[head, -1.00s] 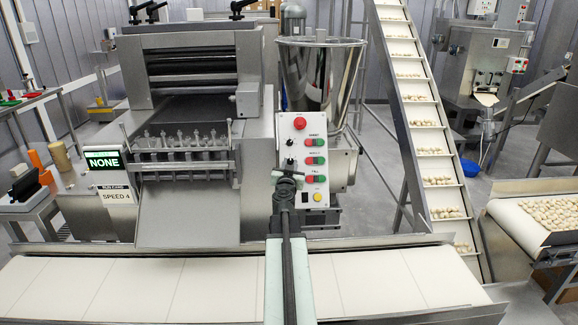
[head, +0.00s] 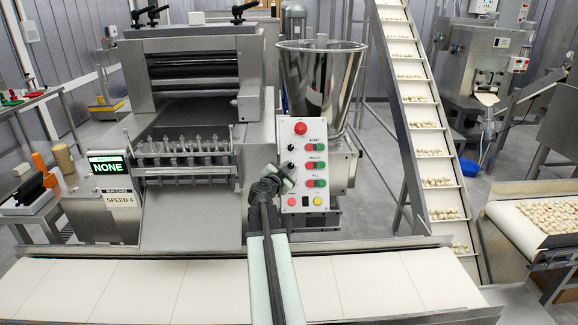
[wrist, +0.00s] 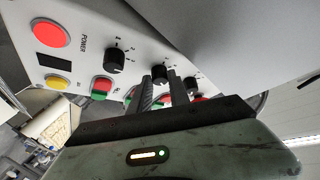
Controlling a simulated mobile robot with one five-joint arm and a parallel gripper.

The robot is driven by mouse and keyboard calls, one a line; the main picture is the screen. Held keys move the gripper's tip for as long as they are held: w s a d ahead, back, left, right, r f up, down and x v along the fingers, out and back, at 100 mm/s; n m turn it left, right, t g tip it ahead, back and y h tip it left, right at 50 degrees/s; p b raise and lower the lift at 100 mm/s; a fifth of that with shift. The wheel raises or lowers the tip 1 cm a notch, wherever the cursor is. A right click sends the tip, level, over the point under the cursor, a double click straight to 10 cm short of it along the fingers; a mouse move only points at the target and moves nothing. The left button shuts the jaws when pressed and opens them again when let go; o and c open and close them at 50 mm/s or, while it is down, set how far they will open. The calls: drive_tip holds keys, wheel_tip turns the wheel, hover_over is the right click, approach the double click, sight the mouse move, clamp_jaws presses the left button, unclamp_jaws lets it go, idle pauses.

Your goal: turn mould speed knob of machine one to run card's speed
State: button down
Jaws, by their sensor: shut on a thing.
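The white control panel (head: 304,193) of the near machine has rows that appear to read sheet, mould and fill, with black knobs at its left edge. In the wrist view three knobs stand in a line, and the middle one, the mould speed knob (wrist: 160,73), sits between my fingertips. My gripper (wrist: 162,82) is shut on it. In the head view my gripper (head: 284,176) is at the panel's left edge and covers part of it. The run card (head: 121,200) reads SPEED 4. The knob's pointer setting is too small to tell.
A green-lit display (head: 107,166) above the card reads NONE. A large red button (head: 300,128) tops the panel, and red-green buttons (head: 315,165) sit close to the knobs. A pale conveyor belt (head: 180,290) runs across the front under my arm. A steel hopper (head: 322,75) stands behind.

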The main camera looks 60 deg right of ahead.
drive_tip(key=shift+w+r+m+g+y+p, duration=0.1)
drive_tip(key=shift+m+g+y+p, duration=0.1)
drive_tip(key=shift+m+g+p, duration=0.5)
drive_tip(key=shift+w+r+m+g+y+p, duration=0.1)
drive_tip(key=shift+m+y+p, duration=0.2)
drive_tip(key=shift+m, duration=0.7)
drive_tip(key=c, duration=1.2)
unclamp_jaws()
drive_tip(key=shift+s, duration=0.1)
drive_tip(key=shift+c, duration=0.2)
drive_tip(key=p+v, duration=0.2)
drive_tip(key=v, duration=0.5)
drive_tip(key=shift+a, duration=0.4)
